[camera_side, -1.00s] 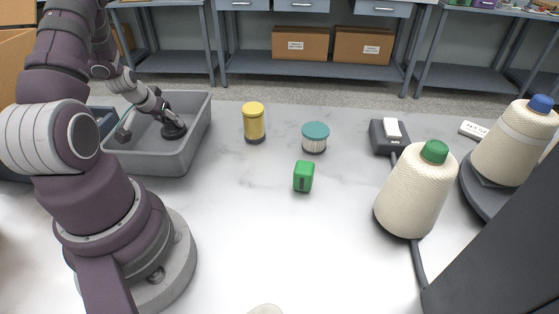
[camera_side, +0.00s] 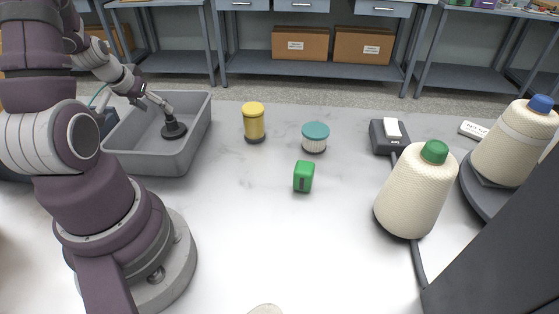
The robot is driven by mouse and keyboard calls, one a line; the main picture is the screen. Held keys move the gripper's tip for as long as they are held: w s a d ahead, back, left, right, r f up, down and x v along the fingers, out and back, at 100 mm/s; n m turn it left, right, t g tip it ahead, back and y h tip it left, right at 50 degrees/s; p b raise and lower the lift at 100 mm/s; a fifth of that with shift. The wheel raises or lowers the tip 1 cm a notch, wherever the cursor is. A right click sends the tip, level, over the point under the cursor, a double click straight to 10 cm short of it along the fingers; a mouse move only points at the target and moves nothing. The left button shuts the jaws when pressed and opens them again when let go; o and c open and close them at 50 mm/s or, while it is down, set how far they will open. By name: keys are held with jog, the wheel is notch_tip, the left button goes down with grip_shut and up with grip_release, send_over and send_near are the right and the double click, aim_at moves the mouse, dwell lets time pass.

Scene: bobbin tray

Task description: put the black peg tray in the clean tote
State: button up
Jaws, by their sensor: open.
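A round black base with a short grey upright part, which looks like the black peg tray (camera_side: 174,131), rests on the floor of the grey tote (camera_side: 198,132). Which tote is the clean one cannot be read from any label. My gripper (camera_side: 150,101) reaches in from the upper left, over the tote. It is open, with its fingers above and to the left of the black base. Whether a finger touches the upright part cannot be told at this size.
A blue-grey container (camera_side: 107,118) is partly hidden behind my arm. Large yarn cones (camera_side: 412,192) stand at right.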

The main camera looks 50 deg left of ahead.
jog(key=w+d+r+m+h, duration=0.1)
jog(key=w+d+r, duration=0.15)
jog(key=d, duration=0.25)
jog(key=w+d+r+m+t+h, duration=0.1)
jog(key=d+r+m, duration=0.1)
jog(key=d+r, duration=0.2)
jog(key=w+d+r+m+h, duration=0.1)
jog(key=w+d+r, duration=0.15)
jog(key=d, duration=0.25)
jog(key=s+d+r+m, duration=0.2)
jog(key=d, duration=0.4)
jog(key=s+d+r+m+h, duration=0.1)
jog(key=s+d+m, duration=0.1)
jog(key=d, duration=0.4)
jog(key=shift+r, duration=0.35)
